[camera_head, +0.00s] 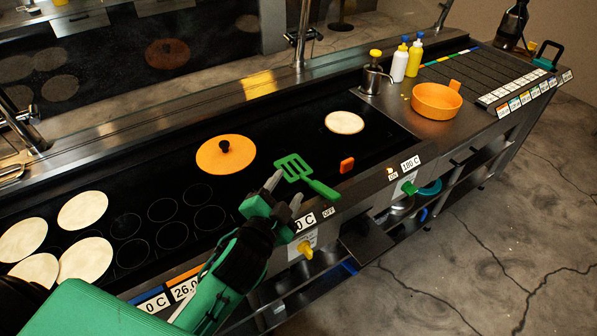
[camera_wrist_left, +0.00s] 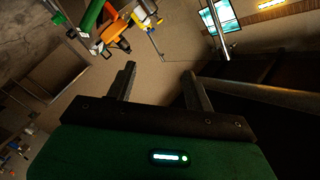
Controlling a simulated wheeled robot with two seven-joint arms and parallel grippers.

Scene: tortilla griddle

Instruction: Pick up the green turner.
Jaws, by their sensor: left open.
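The green turner (camera_head: 322,188) lies on the black griddle near its front edge, right of centre. Its slotted head (camera_head: 293,168) points to the back left and its handle to the front right. My left gripper (camera_head: 285,190) is open and empty, just left of and in front of the turner, with its fingertips close to the slotted head. In the head view I cannot tell the height of the fingertips over the griddle. In the left wrist view the gripper (camera_wrist_left: 159,70) shows nothing between its fingers. My right gripper is not in view.
An orange lid with a black knob (camera_head: 226,154) is behind the gripper. Tortillas (camera_head: 344,122) lie at the back right and left. An orange pan (camera_head: 437,101) and bottles (camera_head: 400,62) stand further right.

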